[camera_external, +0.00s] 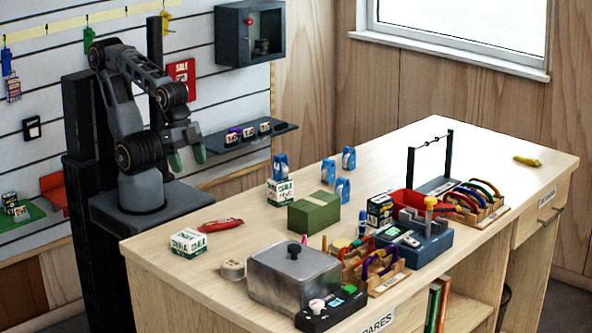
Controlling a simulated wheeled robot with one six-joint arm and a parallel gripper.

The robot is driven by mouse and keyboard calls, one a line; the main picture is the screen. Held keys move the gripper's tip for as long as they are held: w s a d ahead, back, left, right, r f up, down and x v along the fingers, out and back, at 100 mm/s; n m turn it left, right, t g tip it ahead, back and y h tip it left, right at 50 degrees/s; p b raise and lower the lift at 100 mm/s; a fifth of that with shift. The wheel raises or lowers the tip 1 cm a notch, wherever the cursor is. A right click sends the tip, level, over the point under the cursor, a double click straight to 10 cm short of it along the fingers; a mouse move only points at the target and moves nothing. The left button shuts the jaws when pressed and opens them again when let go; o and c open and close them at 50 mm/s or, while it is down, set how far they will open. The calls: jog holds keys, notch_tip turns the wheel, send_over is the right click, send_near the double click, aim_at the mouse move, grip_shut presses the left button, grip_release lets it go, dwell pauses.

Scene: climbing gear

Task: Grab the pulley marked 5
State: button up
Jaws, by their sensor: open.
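Several small blue-and-white pieces that look like the pulleys stand on the wooden table. One is at the left (280,167), one in the middle (328,171), one nearer the front (342,190) and one at the back (348,159). Their markings are too small to read, so I cannot tell which is marked 5. My gripper (187,157) has green fingertips, is open and empty, and hangs in the air left of the pulleys, well apart from them, in front of the slatted wall.
A green box (314,212) stands just in front of the pulleys, and a white-and-green chalk box (280,192) at their left. A grey metal box (295,275), clip racks (480,203) and a black bar frame (432,160) crowd the front and right. The table's back right is mostly clear.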

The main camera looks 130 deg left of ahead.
jog(key=a+f+n+h, duration=0.1)
jog(key=a+f+n, duration=0.2)
jog(key=a+n, duration=0.3)
jog(key=s+a+f+n+h+b, duration=0.1)
jog(key=a+f+n, duration=0.3)
jog(key=a+n, duration=0.3)
jog(key=a+f+n+t+h+b, duration=0.1)
jog(key=a+f+n, duration=0.3)
jog(key=a, duration=0.8)
jog(key=shift+s+a+n, duration=0.15)
jog(key=shift+a+n, duration=0.05)
jog(key=shift+n, duration=1.2)
jog(key=a+f+n+t, duration=0.1)
jog(key=a+n+t, duration=0.1)
jog(key=a+n, duration=0.3)
jog(key=n+t+y, duration=0.3)
jog(key=n+t, duration=0.3)
jog(key=n, duration=0.5)
send_near(328, 172)
jog(key=s, duration=0.1)
jog(key=s+a, duration=0.1)
jog(key=s, duration=0.3)
jog(key=shift+a, duration=0.4)
jog(key=shift+w+f+t, duration=0.1)
jog(key=shift+w+t, duration=0.1)
jog(key=shift+t, duration=0.1)
jog(key=p+x, duration=0.1)
jog(key=x, duration=1.2)
jog(key=shift+w+f, duration=0.1)
